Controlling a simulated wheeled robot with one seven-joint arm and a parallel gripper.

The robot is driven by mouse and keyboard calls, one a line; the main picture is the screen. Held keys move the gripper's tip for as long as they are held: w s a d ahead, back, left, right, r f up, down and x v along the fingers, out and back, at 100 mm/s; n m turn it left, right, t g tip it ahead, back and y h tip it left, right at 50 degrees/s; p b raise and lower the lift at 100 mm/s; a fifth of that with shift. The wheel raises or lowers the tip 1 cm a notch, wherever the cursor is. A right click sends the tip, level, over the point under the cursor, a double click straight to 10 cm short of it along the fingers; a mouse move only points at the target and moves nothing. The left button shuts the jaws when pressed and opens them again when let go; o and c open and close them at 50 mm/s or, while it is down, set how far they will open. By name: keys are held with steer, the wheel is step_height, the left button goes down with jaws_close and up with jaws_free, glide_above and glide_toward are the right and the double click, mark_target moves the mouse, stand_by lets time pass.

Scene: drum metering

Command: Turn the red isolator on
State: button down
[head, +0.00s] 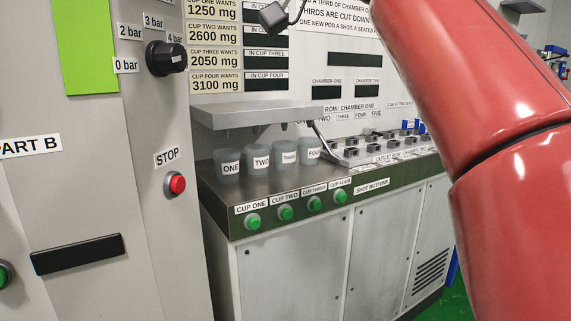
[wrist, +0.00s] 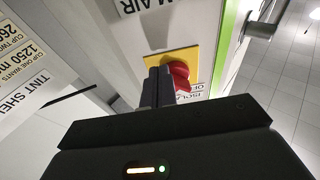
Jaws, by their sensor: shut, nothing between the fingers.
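The red isolator (wrist: 181,75) is a red rotary handle on a yellow plate (wrist: 187,54), on a pale panel in the wrist view. A label partly reading "ISOLA" and "OF" (wrist: 197,91) is beside it, partly hidden. My gripper (wrist: 158,72) is shut and empty, its dark fingers in front of the yellow plate, right beside the red handle. I cannot tell whether the fingertips touch the handle. The handle's left side is hidden by the fingers. The isolator and my gripper are not visible in the head view.
In the head view, a cabinet holds a black pressure knob (head: 166,59) and a red STOP button (head: 175,183). Cups stand on a counter (head: 222,198) with green buttons along its front. In the wrist view, a green strip (wrist: 224,45) edges the panel, with tiled floor (wrist: 295,90) beyond.

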steer(key=shift+s+r, duration=0.15)
steer(key=shift+r, duration=0.2)
stand_by(0.4)
steer(key=shift+s+f, duration=0.1)
steer(key=shift+s, duration=0.25)
steer(key=shift+s+a+r+b, duration=0.15)
steer(key=shift+s+b, duration=0.15)
steer(key=shift+s, duration=0.3)
steer(key=shift+s+a+r+b, duration=0.15)
steer(key=shift+s+b, duration=0.15)
steer(key=shift+s, duration=0.4)
steer(key=b+v, duration=0.2)
steer(key=v, duration=0.4)
steer(key=shift+r, duration=0.15)
stand_by(0.4)
